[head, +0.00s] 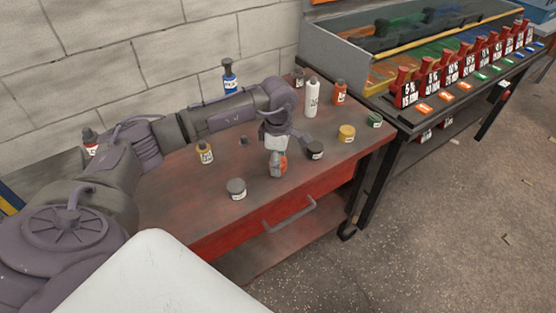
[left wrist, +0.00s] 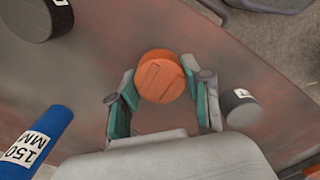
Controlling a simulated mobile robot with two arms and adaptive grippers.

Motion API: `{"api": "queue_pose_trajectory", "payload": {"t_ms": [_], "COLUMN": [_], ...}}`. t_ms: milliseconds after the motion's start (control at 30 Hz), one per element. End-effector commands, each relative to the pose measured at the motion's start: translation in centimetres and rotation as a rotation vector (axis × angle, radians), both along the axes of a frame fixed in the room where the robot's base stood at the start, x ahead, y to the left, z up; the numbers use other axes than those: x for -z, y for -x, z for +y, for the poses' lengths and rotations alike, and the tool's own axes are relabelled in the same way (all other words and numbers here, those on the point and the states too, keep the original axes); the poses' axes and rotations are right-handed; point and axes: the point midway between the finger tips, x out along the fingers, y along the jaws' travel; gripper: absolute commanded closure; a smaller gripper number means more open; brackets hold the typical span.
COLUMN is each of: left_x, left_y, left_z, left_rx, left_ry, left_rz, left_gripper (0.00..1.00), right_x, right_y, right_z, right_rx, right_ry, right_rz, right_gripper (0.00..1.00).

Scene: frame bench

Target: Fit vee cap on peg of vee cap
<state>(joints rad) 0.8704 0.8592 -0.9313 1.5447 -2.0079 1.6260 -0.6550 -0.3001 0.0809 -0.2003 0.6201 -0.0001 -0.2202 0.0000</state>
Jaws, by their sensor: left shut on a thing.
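My left gripper (head: 277,168) hangs over the red workbench (head: 210,185), fingers pointing down. It is shut on a round orange cap, which I take for the vee cap (left wrist: 160,76); its face has straight grooves. In the head view the cap shows as an orange patch (head: 284,163) at the fingertips, partly hidden by the gripper. I cannot tell whether it touches the bench. A small dark stub (head: 243,140) stands on the bench left of the gripper; I cannot tell whether it is the peg. My right gripper is not in view.
A dark jar (head: 315,150) stands close right of the gripper, a grey jar (head: 236,189) front left and a yellow bottle (head: 205,153) left. A white bottle (head: 312,98), an orange bottle (head: 339,92) and a yellow jar (head: 346,133) stand right. A blue cylinder (left wrist: 35,145) shows in the wrist view.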

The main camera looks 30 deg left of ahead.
Motion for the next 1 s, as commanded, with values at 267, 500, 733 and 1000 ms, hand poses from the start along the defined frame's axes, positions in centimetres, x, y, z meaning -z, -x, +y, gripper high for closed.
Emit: {"api": "queue_pose_trajectory", "payload": {"t_ms": [267, 500, 733, 1000], "left_x": [0.8, 1.4, 1.4, 1.5], "left_y": [0.0, 0.0, 0.0, 0.0], "left_z": [0.0, 0.0, 0.0, 0.0], "left_rx": [0.0, 0.0, 0.0, 0.0], "left_ry": [0.0, 0.0, 0.0, 0.0], "left_rz": [-0.001, -0.001, -0.001, 0.0], "left_gripper": [0.9, 0.9, 0.28, 0.22], "right_x": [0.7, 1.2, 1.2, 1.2], "right_y": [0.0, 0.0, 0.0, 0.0], "right_z": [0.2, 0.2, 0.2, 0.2], "right_rx": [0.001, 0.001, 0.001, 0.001], "right_ry": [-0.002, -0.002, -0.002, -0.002], "right_rz": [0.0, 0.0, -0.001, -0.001], "right_gripper": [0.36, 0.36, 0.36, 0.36]}}
